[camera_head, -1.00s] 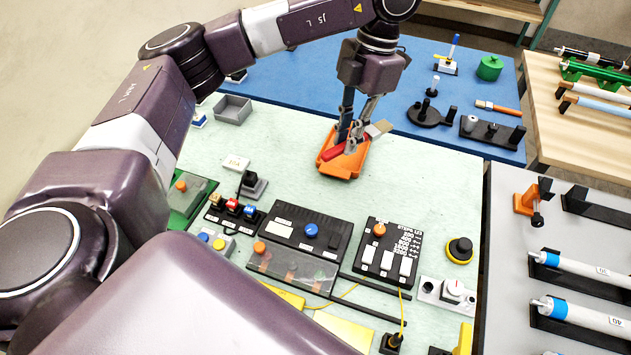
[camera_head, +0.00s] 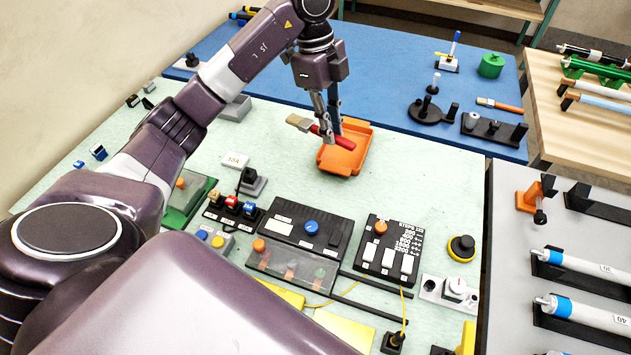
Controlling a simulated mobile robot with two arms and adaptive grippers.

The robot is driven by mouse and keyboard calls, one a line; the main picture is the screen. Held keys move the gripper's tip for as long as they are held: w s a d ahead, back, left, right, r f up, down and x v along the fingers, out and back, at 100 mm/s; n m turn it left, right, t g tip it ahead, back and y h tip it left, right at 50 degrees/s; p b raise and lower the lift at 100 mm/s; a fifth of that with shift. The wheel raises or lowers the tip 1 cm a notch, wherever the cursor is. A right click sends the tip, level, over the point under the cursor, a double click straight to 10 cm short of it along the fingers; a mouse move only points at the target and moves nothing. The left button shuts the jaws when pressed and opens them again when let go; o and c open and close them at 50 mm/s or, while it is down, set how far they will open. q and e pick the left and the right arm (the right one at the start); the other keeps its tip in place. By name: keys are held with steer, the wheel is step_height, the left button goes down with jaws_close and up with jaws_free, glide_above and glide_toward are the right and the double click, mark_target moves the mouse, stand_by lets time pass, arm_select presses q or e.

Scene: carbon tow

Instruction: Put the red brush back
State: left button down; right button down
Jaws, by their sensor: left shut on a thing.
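The red brush (camera_head: 343,142) has a red handle and a pale bristle head with a metal band. My left gripper (camera_head: 329,134) is shut on it, near the middle of the brush. The bristle end points left and the handle end points right. The brush is over the orange tray (camera_head: 358,165) on the pale green mat; I cannot tell whether it touches the tray. The tray's floor shows bare around the fingers. My right gripper is not in view.
An orange-handled brush (camera_head: 499,105) lies on the blue mat at the back right. A grey bin (camera_head: 236,108) stands left of the tray. Switch boxes, including a black panel with a blue knob (camera_head: 311,227), fill the front. The mat right of the tray is clear.

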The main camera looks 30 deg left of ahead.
arm_select(q)
steer(key=n, duration=0.1)
steer(key=a+n, duration=0.1)
steer(key=shift+f+n+t, duration=0.3)
steer(key=shift+f, duration=0.05)
steer(key=b, duration=0.1)
glide_above(327, 195)
steer(key=a+x, duration=0.2)
steer(key=x, duration=0.7)
steer(key=f, duration=0.6)
steer(key=shift+s+a+f+p, duration=0.15)
steer(key=shift+s+a+p, duration=0.15)
steer(key=shift+p, duration=0.1)
steer(key=x, duration=0.2)
steer(key=a+x, duration=0.1)
steer(key=x, duration=0.1)
steer(key=shift+s+d+f, duration=0.1)
steer(key=shift+f, duration=0.3)
steer(key=shift+f, duration=0.1)
steer(key=c, duration=1.9)
jaws_free()
